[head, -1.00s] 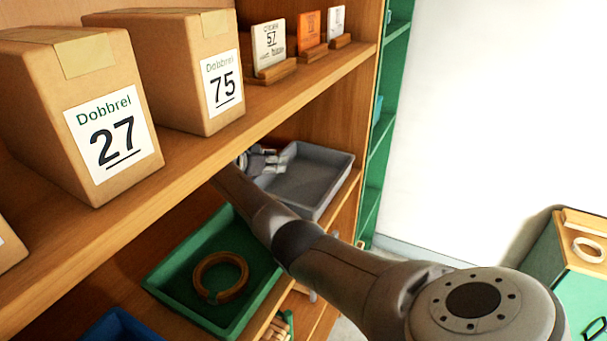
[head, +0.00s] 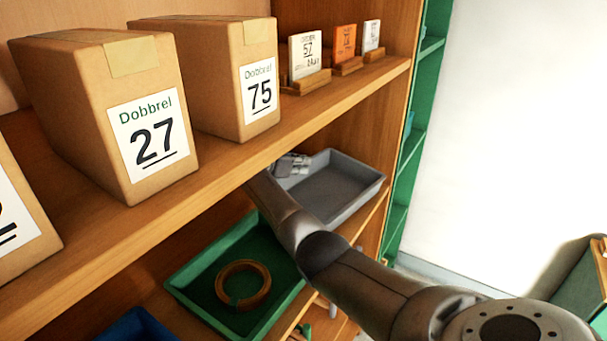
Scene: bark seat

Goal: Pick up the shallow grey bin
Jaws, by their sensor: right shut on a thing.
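The shallow grey bin (head: 345,200) is on the middle shelf under the row of boxes, at its right end. It is empty where I can see inside. My right arm reaches in across the front of the shelves. My right gripper (head: 298,165) is at the bin's left rim and is shut on it. The shelf above and my own arm partly hide the gripper and the bin's near left side. I cannot tell whether the bin is clear of the shelf. My left gripper is not in view.
A green tray (head: 185,280) with a wooden ring (head: 243,285) is left of my arm. A blue bin (head: 137,325) is at the bottom left. Above are cardboard boxes (head: 155,140) and small cards on stands (head: 306,57). A green shelf unit (head: 410,150) stands at right.

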